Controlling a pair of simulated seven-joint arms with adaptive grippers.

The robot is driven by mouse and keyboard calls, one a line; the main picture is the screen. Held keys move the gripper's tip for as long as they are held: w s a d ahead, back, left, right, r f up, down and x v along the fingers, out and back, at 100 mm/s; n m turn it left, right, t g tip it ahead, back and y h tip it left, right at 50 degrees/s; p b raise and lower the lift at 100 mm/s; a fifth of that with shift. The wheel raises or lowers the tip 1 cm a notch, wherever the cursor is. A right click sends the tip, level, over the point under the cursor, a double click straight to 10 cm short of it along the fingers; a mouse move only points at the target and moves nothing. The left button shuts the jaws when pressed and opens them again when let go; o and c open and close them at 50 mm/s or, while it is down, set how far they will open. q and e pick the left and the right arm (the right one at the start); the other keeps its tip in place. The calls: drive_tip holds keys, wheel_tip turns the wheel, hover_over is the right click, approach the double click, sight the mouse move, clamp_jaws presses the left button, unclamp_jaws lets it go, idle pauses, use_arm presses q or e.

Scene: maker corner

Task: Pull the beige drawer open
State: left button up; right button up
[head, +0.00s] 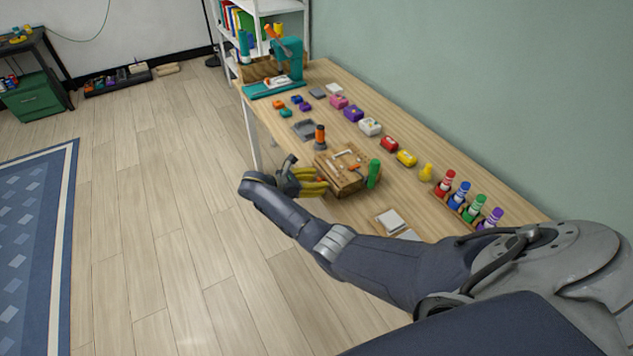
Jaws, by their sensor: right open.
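A small beige wooden box (352,183) that looks like the drawer's unit stands on the workbench, right of my right gripper. Its front, on the side towards my gripper, is mostly hidden, so I cannot see a handle or tell how far the drawer is out. My right gripper (322,182) has yellowish fingers and is open at the bench's left edge, close to the box's left side. I cannot tell whether the fingers touch it. My left gripper is not in view.
The workbench (419,215) runs along the green wall. A green cylinder (374,173) stands against the box's right side, and an orange-and-dark bottle (319,137) behind it. Colored markers (466,203) stand in a rack at right. The floor (170,220) left of the bench is free.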

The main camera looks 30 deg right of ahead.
clamp_jaws()
drive_tip(key=shift+a, duration=0.1)
idle(0.4)
